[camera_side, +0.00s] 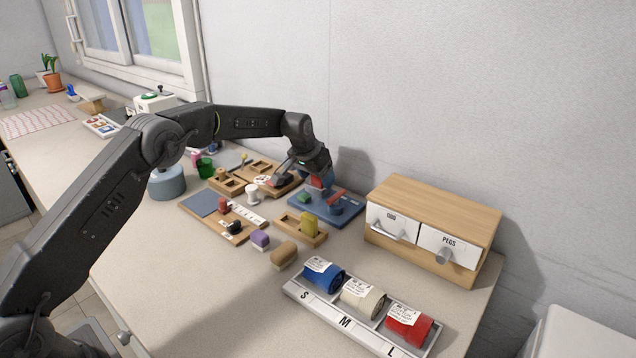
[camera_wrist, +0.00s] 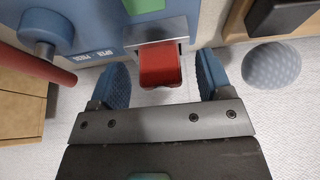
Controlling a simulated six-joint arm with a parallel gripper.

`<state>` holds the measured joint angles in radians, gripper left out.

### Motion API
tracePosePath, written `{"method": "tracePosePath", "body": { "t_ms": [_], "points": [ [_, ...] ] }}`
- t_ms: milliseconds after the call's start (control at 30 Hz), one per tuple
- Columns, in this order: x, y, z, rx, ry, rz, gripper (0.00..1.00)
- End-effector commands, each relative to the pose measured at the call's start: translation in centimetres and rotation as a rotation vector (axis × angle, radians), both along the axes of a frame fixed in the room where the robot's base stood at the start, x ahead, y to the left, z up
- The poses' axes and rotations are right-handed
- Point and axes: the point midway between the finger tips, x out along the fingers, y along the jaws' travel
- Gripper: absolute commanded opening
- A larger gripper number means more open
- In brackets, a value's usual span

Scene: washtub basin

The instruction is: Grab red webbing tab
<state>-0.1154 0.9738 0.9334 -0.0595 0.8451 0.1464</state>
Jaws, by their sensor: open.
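In the wrist view a red webbing tab (camera_wrist: 160,65) sticks out of a grey metal slot on a blue board (camera_wrist: 90,14). My gripper (camera_wrist: 161,76) is open, with one blue padded finger on each side of the tab. A gap shows between the tab and each finger, so the gripper is not closed on it. In the side view my gripper (camera_side: 318,180) is over the left end of the blue board (camera_side: 312,207). There it largely hides the tab.
A red bar (camera_wrist: 35,65) and a blue round knob (camera_wrist: 44,28) are left of the tab in the wrist view. A grey dome (camera_wrist: 271,66) is at the right. A wooden drawer box (camera_side: 435,215) and a tray of rolls (camera_side: 350,318) stand on the side-view counter.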

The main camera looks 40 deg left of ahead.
Motion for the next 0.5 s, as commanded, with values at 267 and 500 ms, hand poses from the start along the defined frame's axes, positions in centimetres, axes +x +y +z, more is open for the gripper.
{"method": "tracePosePath", "body": {
  "t_ms": [267,500],
  "points": [
    [0.03,-0.02,-0.03,0.000,-0.001,0.000,0.67],
    [0.03,-0.02,-0.01,0.000,0.000,0.000,0.44]
  ]
}}
